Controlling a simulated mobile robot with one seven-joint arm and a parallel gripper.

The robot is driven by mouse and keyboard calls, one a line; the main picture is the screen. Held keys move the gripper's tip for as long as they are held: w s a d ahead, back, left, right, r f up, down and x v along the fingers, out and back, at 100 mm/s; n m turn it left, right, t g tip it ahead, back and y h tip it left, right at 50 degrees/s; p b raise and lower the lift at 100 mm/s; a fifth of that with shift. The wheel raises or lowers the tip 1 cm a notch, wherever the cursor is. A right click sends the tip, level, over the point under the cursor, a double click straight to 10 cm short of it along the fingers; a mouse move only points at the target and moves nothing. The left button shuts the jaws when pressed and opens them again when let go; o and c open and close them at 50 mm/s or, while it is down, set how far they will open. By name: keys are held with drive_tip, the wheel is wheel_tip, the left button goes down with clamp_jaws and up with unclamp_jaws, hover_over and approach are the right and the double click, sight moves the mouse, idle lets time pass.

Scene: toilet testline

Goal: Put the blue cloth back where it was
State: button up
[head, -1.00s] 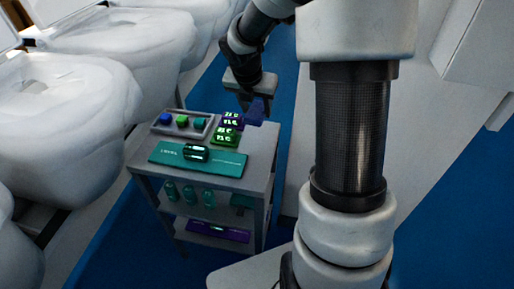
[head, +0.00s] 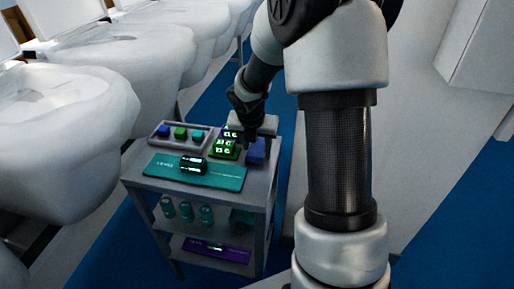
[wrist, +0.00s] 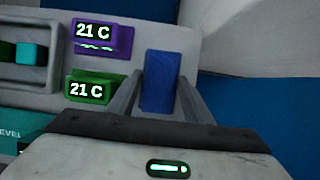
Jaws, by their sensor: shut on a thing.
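The blue cloth (head: 257,151) shows as a small folded blue block at the right side of the grey cart's top. In the wrist view the blue cloth (wrist: 161,88) stands between the two fingers. My gripper (head: 257,138) is shut on it, with a finger on each side (wrist: 161,100). I cannot tell whether its lower edge touches the cart top or hangs just above it. The grey cart (head: 262,180) has a bare strip along its right side.
Left of the cloth are a purple display (wrist: 101,36) and a green display (wrist: 92,88). A grey tray (head: 155,141) holds blue, green and teal blocks. A teal mat (head: 228,178) bears a dark level device (head: 193,164). White toilets (head: 60,105) line the left.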

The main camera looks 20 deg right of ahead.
drive_tip(key=o, duration=0.7)
drive_tip(key=shift+o, duration=0.2)
drive_tip(key=shift+r, duration=0.3)
drive_tip(key=p+v, duration=0.4)
drive_tip(key=v, duration=0.7)
drive_tip(key=shift+r, duration=0.25)
drive_tip(key=shift+s, duration=0.15)
